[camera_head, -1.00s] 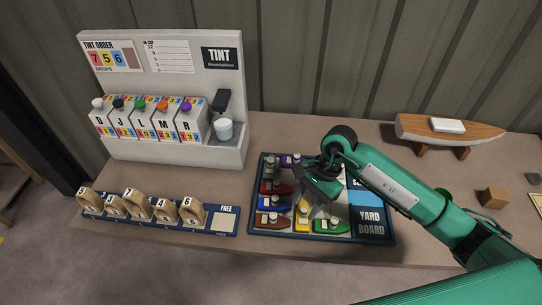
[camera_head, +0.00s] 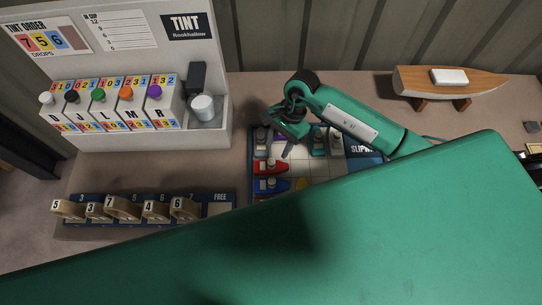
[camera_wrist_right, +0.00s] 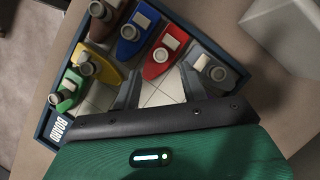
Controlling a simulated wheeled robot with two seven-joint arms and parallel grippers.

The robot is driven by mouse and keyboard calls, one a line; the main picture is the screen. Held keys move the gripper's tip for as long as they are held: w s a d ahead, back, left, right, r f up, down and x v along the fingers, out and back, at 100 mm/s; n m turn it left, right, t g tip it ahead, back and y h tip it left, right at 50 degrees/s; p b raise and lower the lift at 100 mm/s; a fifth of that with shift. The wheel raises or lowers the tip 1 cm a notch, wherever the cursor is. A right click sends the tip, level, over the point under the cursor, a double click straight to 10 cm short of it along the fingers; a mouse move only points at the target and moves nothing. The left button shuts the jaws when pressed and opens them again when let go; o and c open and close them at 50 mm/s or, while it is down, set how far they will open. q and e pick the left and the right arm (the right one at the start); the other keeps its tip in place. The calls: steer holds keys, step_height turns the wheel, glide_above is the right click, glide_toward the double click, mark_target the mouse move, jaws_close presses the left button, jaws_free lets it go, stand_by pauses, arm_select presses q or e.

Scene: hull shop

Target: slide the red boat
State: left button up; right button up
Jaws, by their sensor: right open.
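The red boat (camera_head: 266,168) lies on the yard board (camera_head: 376,155), above the blue boat (camera_head: 270,187) in the head view. In the right wrist view the red boat (camera_wrist_right: 163,56) shows whole, with a white cabin and a grey round knob. My right gripper (camera_head: 281,146) is over the upper left part of the board. Its jaws (camera_wrist_right: 160,84) are open and empty in the wrist view, with the fingertips either side of the red boat's near end. I cannot tell whether they touch it. My left gripper is not in view.
A grey boat (camera_wrist_right: 214,74) lies beside the right finger, a blue boat (camera_wrist_right: 138,31) beyond the left one. Yellow and green boats lie further left. The tint dispenser (camera_head: 140,138) and number rack (camera_head: 220,210) stand left; a wooden model boat (camera_head: 450,83) stands right.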

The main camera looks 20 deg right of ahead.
mark_target(272, 161)
steer(key=p+x, duration=0.2)
steer(key=x, duration=0.4)
steer(key=shift+a, duration=0.15)
steer(key=shift+s+a+f, duration=0.15)
steer(key=shift+a+f, duration=0.05)
steer(key=shift+f, duration=0.5)
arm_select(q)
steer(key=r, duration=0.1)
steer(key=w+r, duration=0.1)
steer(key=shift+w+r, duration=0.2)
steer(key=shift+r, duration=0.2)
arm_select(e)
steer(key=shift+f, duration=0.15)
steer(key=shift+c, duration=0.3)
jaws_close()
